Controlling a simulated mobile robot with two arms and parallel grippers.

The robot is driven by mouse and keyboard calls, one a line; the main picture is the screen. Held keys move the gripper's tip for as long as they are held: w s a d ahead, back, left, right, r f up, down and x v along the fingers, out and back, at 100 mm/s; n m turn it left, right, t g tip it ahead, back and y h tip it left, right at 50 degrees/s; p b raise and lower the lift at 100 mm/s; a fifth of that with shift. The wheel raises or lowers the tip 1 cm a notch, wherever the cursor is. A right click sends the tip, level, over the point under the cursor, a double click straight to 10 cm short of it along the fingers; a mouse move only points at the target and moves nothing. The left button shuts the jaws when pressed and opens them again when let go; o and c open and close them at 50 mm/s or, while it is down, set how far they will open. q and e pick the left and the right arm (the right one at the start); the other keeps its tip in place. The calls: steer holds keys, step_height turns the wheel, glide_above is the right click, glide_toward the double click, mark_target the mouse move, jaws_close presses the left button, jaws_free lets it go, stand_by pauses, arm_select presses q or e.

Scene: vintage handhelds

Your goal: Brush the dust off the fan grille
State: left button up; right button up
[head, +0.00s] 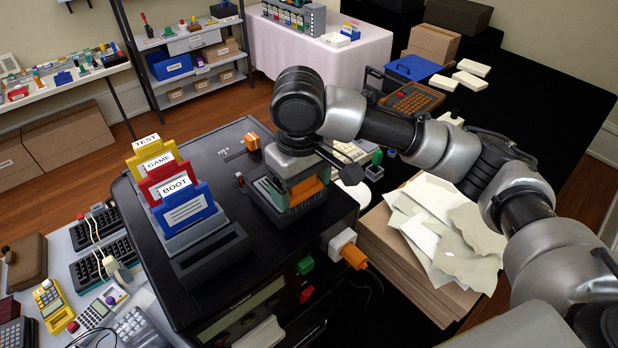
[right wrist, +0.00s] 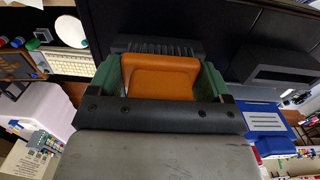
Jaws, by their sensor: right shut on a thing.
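My right gripper (head: 294,190) is over the top of the black machine (head: 225,150). Its green fingers are closed on an orange block, the brush handle (head: 307,190). The handle also shows between the fingers in the right wrist view (right wrist: 160,78). Just beyond it in that view is a dark ridged strip (right wrist: 155,46), which looks like the fan grille. In the head view the dark slotted part (head: 278,212) sits directly under the gripper and is partly hidden by it. I cannot make out bristles, contact or dust. My left gripper is not in view.
Yellow, red and blue cartridges labelled TEST, GAME and BOOT (head: 185,208) stand left of the gripper on the machine. A small orange piece (head: 252,141) is behind. A box with torn paper (head: 450,225) stands at right. The machine top between cartridges and gripper is clear.

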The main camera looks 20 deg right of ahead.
steer(key=shift+s+a, duration=0.2)
steer(key=shift+a, duration=0.35)
steer(key=shift+s+a, duration=0.15)
steer(key=shift+a, duration=0.35)
steer(key=shift+w+d, duration=0.25)
steer(key=shift+d, duration=0.35)
steer(key=shift+w+d, duration=0.2)
steer(key=shift+d, duration=0.35)
steer(key=shift+r, duration=0.1)
steer(key=shift+r, duration=0.1)
steer(key=shift+a+r, duration=0.1)
steer(key=shift+r, duration=3.8)
steer(key=shift+r, duration=0.4)
steer(key=shift+f, duration=3.95)
steer(key=shift+f, duration=0.55)
